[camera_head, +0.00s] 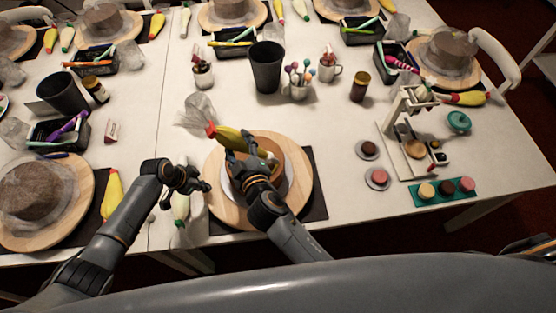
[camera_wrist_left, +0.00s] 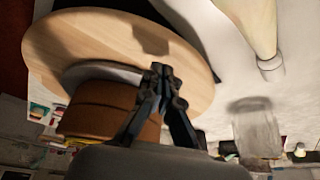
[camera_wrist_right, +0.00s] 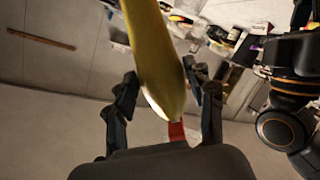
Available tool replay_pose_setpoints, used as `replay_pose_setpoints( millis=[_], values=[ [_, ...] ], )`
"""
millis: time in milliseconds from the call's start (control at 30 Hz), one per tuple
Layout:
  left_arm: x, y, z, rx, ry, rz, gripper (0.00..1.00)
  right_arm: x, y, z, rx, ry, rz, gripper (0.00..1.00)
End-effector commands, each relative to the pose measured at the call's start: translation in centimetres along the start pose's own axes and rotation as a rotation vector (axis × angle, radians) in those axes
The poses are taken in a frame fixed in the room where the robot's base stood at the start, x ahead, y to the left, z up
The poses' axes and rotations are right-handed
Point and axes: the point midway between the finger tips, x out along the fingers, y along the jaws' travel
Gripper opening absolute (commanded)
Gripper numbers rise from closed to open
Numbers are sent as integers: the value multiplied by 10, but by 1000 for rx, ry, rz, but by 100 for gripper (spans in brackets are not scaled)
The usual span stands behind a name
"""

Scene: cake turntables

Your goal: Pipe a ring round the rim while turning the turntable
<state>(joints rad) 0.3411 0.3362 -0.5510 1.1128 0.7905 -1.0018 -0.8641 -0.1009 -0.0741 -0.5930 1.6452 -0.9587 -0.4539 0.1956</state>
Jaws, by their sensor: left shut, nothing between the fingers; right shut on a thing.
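The wooden turntable (camera_head: 301,173) stands at the near middle of the table with a brown cake (camera_head: 270,160) on it. My right gripper (camera_head: 243,144) is shut on a yellow piping bag (camera_head: 228,135) with a red end. The bag slants over the far left of the cake, which my right arm partly hides. The bag also fills the middle of the right wrist view (camera_wrist_right: 155,60). My left gripper (camera_head: 197,186) is shut and empty just left of the turntable rim. In the left wrist view its closed fingers (camera_wrist_left: 162,72) overlap the board (camera_wrist_left: 85,42); contact is unclear.
A pale piping bag (camera_head: 182,208) lies beside my left gripper. A crumpled clear thing (camera_head: 198,112) is behind the yellow bag. A dark cup (camera_head: 266,68) and tool cups (camera_head: 299,86) stand behind. Macarons on a green tray (camera_head: 446,191) are at the right. Another cake board (camera_head: 75,215) is at the left.

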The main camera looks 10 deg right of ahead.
Motion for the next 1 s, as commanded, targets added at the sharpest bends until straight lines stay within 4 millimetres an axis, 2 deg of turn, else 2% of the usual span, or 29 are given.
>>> replay_pose_setpoints(
  millis=[100, 200, 467, 567, 667, 833, 1000],
  values=[
    [-13, 0, -5, 1, 0, 0, 0, 0, 1, -1, 0, 2, 1, 42],
    [-17, 0, -7, 1, 0, 0, 0, 0, 1, -1, 0, 2, 1, 42],
    [-17, 1, -8, 0, 0, 1, 0, 0, 1, -1, 0, 2, 1, 42],
    [-13, 10, -11, 4, -2, 7, 0, 0, 1, -1, 0, 2, 1, 42],
    [-4, 36, -18, 14, -9, 18, 0, 0, 1, -1, 0, 2, 1, 42],
    [13, 100, -40, 30, -18, 31, 0, 0, 1, -1, 0, 2, 1, 42],
    [18, 159, -65, 24, -12, 23, 0, 0, 1, -1, 0, 2, 1, 42]
  ],
)
